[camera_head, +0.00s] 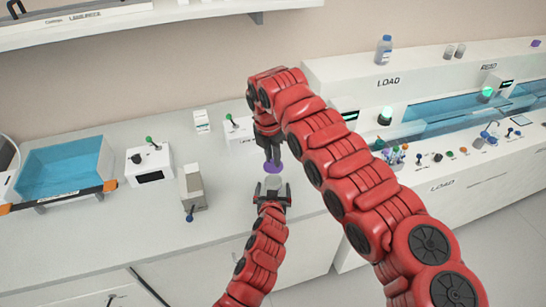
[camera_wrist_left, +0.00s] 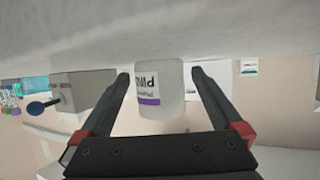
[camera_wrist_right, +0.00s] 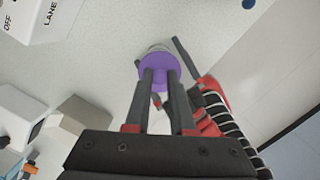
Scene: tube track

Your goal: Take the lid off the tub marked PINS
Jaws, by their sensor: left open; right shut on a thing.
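A translucent tub (camera_head: 272,182) stands on the counter. In the left wrist view the tub (camera_wrist_left: 172,108) appears upside down, with a white and purple label only partly readable. My left gripper (camera_head: 272,192) is open, with one finger on each side of the tub. My right gripper (camera_head: 270,158) points down from above and is shut on the purple lid (camera_head: 273,168). The lid appears just above the tub and apart from it; no lid shows on the tub in the left wrist view. The purple lid (camera_wrist_right: 158,70) covers part of the tub in the right wrist view.
A grey block-like device (camera_head: 193,187) and a white box with a green-knobbed lever (camera_head: 149,163) stand to the left, beside a blue basin (camera_head: 62,170). A LOAD station (camera_head: 405,120) with small coloured parts is at right.

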